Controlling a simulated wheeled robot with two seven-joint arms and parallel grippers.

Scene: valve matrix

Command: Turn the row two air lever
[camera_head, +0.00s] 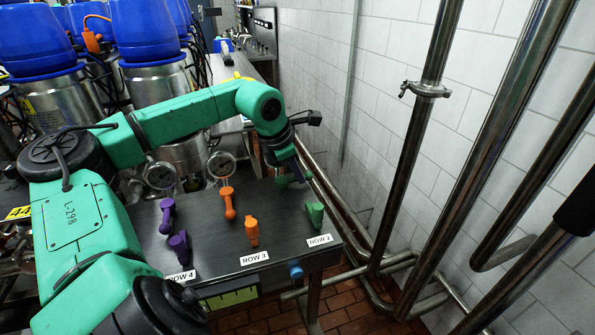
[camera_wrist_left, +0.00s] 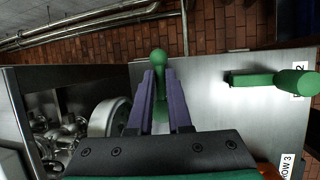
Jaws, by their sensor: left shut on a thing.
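Two green levers stand on the metal panel (camera_head: 213,243) in the column ending at the "ROW 2" label (camera_head: 319,240). The far green lever (camera_head: 283,183) is at my left gripper (camera_head: 299,171). In the left wrist view, the left gripper's purple fingers (camera_wrist_left: 161,108) are shut on this lever (camera_wrist_left: 158,60), its round knob showing beyond the tips. The near green lever (camera_head: 315,214) is free; it also shows in the left wrist view (camera_wrist_left: 262,79), lying sideways at right. No marking shows which lever is air. My right gripper is not in view.
Orange levers (camera_head: 228,203) stand in the "ROW 3" (camera_head: 254,258) column, and purple levers (camera_head: 168,215) in the "ROW 4" column. Round gauges (camera_head: 222,165) stand behind the panel. Steel pipes (camera_head: 414,150) and a tiled wall lie to the right.

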